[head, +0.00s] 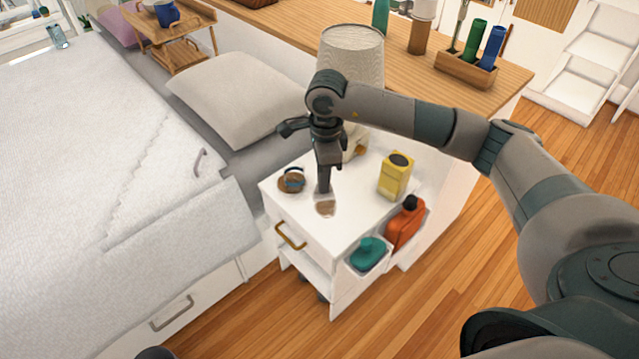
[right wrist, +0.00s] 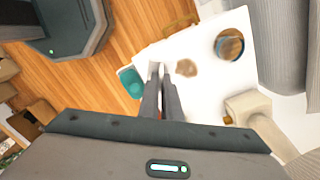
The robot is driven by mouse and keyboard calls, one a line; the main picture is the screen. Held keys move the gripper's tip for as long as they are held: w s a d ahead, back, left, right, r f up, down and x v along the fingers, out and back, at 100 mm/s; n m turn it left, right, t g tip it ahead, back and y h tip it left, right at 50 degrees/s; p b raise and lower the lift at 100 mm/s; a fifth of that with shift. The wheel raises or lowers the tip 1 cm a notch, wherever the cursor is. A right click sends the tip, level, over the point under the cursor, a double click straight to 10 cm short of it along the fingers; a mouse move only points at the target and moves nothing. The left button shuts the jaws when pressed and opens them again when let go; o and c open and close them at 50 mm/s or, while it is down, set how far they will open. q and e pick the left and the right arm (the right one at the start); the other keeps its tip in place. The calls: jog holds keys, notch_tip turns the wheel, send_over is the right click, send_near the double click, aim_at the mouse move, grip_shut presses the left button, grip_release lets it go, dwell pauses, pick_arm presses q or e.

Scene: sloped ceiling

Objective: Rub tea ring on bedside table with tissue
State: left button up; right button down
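The bedside table (head: 285,208) is white and stands beside the bed. The tea ring (head: 326,208) is a brown, blotchy stain on its top near the front edge; it also shows in the right wrist view (right wrist: 187,67). My right gripper (head: 323,188) points down at the tabletop just behind the stain. Its fingers (right wrist: 160,72) look closed together, with a small white scrap, seemingly the tissue (right wrist: 153,68), at the tips beside the stain. White on white makes the tissue's outline and contact with the top hard to see. My left gripper is not in view.
A brown round item with a blue band (head: 292,181) sits left of my gripper, a yellow tin (head: 395,175) right. A lamp (head: 350,55) stands behind. The bed (head: 90,200) is at left.

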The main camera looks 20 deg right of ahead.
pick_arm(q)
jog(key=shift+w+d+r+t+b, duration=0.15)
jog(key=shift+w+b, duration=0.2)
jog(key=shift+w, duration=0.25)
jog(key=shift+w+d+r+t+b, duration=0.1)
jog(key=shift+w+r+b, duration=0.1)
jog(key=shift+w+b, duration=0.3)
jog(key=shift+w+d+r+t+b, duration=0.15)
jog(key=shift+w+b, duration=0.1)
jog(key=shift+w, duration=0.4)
pick_arm(e)
jog(key=w+d+f+m, duration=0.3)
jog(key=d+f+m, duration=0.3)
jog(key=f+m, duration=0.3)
jog(key=shift+w+d+m, duration=0.35)
jog(key=shift+m, duration=0.85)
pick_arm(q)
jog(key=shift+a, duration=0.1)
